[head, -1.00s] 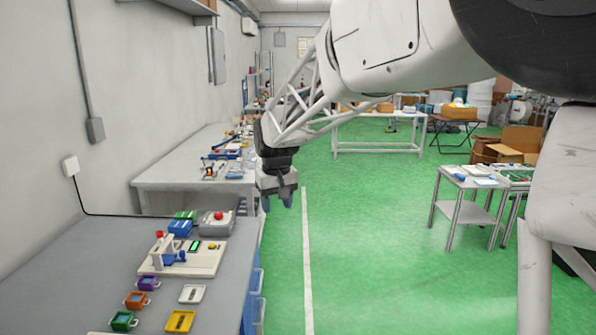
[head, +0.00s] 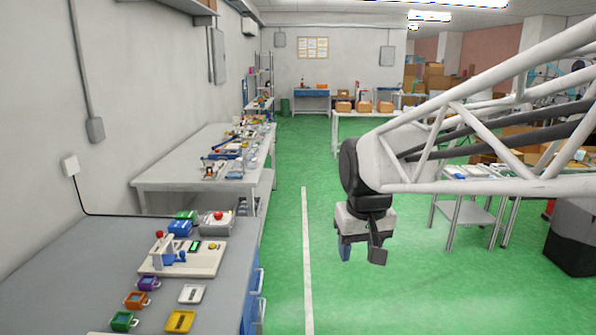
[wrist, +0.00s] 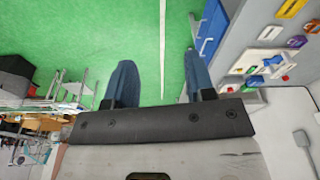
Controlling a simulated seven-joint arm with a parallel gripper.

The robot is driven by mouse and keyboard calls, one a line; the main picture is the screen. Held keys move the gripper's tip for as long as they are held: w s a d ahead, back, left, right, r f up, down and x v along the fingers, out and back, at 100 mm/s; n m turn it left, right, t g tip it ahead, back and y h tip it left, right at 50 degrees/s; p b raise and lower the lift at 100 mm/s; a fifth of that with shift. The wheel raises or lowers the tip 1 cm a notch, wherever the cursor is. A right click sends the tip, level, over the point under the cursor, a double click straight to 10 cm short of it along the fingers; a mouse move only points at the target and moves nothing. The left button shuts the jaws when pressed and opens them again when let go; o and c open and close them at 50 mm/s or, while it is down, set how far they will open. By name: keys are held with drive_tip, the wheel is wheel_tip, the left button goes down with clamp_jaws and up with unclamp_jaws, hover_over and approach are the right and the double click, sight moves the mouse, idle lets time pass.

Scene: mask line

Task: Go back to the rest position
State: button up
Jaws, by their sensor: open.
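My gripper (head: 362,252) hangs over the green floor in the head view, to the right of the grey workbench (head: 75,275). Its two fingers point down and stand apart, with nothing between them. In the wrist view the two blue-grey fingers of my gripper (wrist: 155,82) are spread, with green floor between them. My white lattice arm reaches in from the right edge of the head view.
The bench holds a white fixture board (head: 190,258), small coloured trays such as a yellow one (head: 180,321), and a grey box with a red button (head: 217,222). A white table (head: 165,180) stands behind it. A metal cart (head: 470,212) stands at right. Floor around the gripper is clear.

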drive_tip(key=s+d+f+m, duration=0.1)
drive_tip(key=s+d+f, duration=0.2)
drive_tip(key=s, duration=0.6)
drive_tip(key=s+d+f+m, duration=0.1)
drive_tip(key=s+d+f, duration=0.2)
drive_tip(key=s, duration=0.6)
drive_tip(key=shift+d+f+t, duration=0.15)
drive_tip(key=shift+d+t, duration=0.15)
drive_tip(key=shift+d, duration=0.2)
